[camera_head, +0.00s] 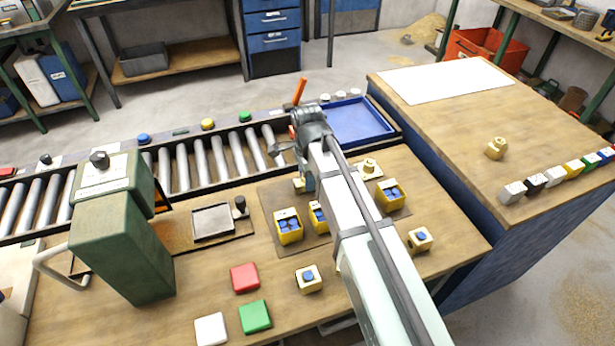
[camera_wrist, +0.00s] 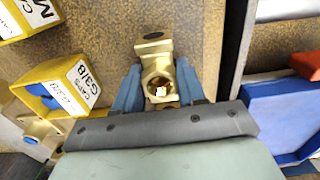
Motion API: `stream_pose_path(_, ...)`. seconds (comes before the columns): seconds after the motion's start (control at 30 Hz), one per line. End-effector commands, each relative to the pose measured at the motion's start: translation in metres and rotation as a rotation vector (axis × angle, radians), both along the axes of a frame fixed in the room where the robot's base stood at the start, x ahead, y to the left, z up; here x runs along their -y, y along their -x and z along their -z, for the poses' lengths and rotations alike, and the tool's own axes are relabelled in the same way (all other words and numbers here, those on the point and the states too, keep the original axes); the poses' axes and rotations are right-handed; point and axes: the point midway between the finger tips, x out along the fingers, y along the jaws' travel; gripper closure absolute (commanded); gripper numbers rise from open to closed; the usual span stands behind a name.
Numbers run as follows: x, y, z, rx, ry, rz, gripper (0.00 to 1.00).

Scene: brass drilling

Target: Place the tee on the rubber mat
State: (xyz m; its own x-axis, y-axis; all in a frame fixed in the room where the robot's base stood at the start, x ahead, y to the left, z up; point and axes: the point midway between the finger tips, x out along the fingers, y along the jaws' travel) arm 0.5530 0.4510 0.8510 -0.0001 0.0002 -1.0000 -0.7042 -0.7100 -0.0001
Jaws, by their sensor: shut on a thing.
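The brass tee (camera_wrist: 157,48) is between the two blue fingers of my gripper (camera_wrist: 158,92) in the wrist view, with its round opening facing the camera. In the head view my gripper (camera_head: 305,182) points down beyond the yellow bins, and a small bit of the brass tee (camera_head: 298,186) shows beside it. A darker brown mat (camera_head: 268,199), which looks like the rubber mat, lies on the bench under and around the bins. The tee is over or close to its far part. I cannot tell whether it touches the mat. My arm hides part of the mat.
Yellow bins (camera_head: 289,236) with blue caps stand close to my gripper; one labelled bin (camera_wrist: 72,84) shows at left in the wrist view. A blue tray (camera_head: 357,120) and rollers (camera_head: 217,157) lie beyond. Another brass fitting (camera_head: 495,148) sits on the right bench.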

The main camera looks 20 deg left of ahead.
Motion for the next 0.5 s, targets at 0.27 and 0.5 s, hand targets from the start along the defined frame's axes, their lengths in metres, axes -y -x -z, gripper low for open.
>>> stream_pose_path(0.27,0.0,0.0,0.0019,0.0,0.0,0.0,0.43)
stream_pose_path(0.5,-0.0001,-0.0001,0.0019,0.0,0.0,0.0,0.34)
